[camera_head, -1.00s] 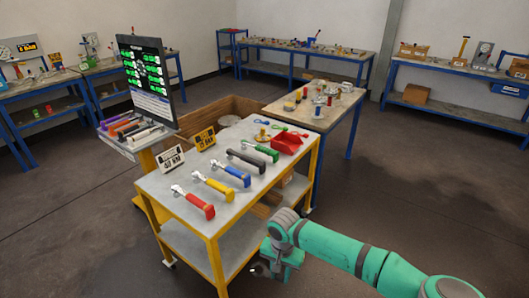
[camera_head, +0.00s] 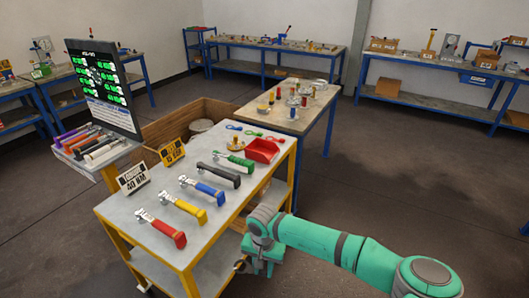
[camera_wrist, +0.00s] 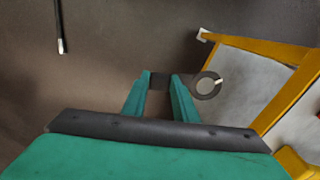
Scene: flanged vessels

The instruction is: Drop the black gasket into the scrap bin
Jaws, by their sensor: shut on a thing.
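The black gasket (camera_wrist: 197,87) shows in the wrist view as a dark ring just right of my fingertips. My gripper (camera_wrist: 163,80) is shut on a dark part that seems to belong to it. In the head view my gripper (camera_head: 256,268) hangs low beside the cart's front right side, and a small dark ring shows at its left. No bin marked as scrap can be made out. A small red open bin (camera_head: 262,151) stands on the cart top's far right corner; whether it is the scrap bin I cannot tell.
The yellow-framed cart (camera_head: 150,208) bears several torque wrenches and two signs. A wooden crate (camera_head: 165,126) stands behind it. A workbench (camera_head: 313,118) with small parts adjoins at the back. The floor right of the cart is open beyond my arm.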

